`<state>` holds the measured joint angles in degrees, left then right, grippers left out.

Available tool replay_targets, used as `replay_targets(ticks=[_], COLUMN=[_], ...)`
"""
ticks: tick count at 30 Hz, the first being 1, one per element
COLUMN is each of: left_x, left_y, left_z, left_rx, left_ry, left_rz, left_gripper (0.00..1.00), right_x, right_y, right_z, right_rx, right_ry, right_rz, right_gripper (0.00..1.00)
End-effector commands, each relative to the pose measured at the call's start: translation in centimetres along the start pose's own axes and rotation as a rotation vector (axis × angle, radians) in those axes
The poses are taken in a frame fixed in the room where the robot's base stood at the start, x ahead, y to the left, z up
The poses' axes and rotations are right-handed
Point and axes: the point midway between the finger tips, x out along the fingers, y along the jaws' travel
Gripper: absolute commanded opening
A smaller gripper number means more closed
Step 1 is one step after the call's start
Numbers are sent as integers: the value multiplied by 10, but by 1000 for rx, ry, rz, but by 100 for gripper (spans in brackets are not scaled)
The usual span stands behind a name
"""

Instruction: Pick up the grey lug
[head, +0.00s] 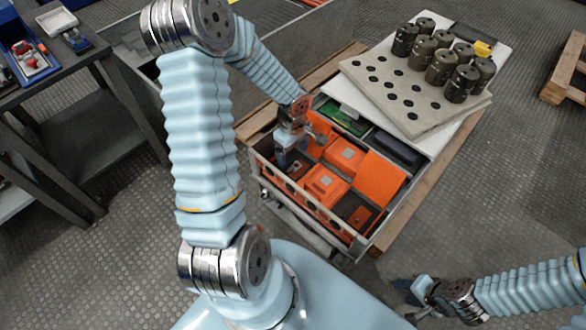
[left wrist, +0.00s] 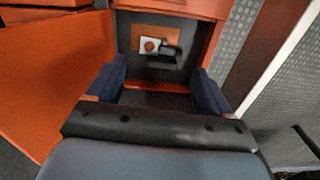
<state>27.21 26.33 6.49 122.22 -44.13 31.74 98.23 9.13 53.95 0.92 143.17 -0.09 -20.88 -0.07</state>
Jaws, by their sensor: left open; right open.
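A small light grey piece with a round brown spot, which looks like the grey lug (left wrist: 149,44), lies on an orange patch in a dark compartment in the left wrist view. A short dark grey part touches or overlaps its right side; I cannot tell which. My left gripper (left wrist: 158,84) is open, its dark blue fingers spread at the near side of this compartment, with nothing between them. In the head view my left gripper (head: 288,158) points down into the left part of the orange-lined drawer and hides the lug. My right gripper (head: 424,296) is open and empty, low at the bottom right.
The metal drawer (head: 310,213) holds orange blocks (head: 325,186) and walls around the left gripper. Behind it, a perforated board (head: 400,92) carries several dark cylinders (head: 441,66). A dark workbench (head: 75,65) stands at left.

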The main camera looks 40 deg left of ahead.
Motion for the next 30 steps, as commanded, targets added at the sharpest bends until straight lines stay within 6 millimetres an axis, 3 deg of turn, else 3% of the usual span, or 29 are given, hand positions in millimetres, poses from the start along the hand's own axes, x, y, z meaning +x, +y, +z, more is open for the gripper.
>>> replay_targets(ticks=[5, 12, 21, 23, 30], left_x=[15, 53, 60, 60, 60], left_y=[0, -1, -1, -1, -1], left_z=[0, 1, 1, 1, 1], left_rx=[1, 1, 1, 1, 1], left_ry=[-1, -1, 0, 0, 0], left_rz=[-1, -1, 2, 1, 1], left_gripper=[81, 81, 81, 75, 38], right_x=[1, 3, 3, 3, 3], right_y=[1, 2, 3, 3, 2], right_z=[0, -1, -1, -1, -1], right_rx=[1, 1, 2, 2, 2], right_ry=[1, 2, 3, 3, 3], right_rz=[1, 1, 2, 2, 2], right_gripper=[43, 43, 43, 43, 43])
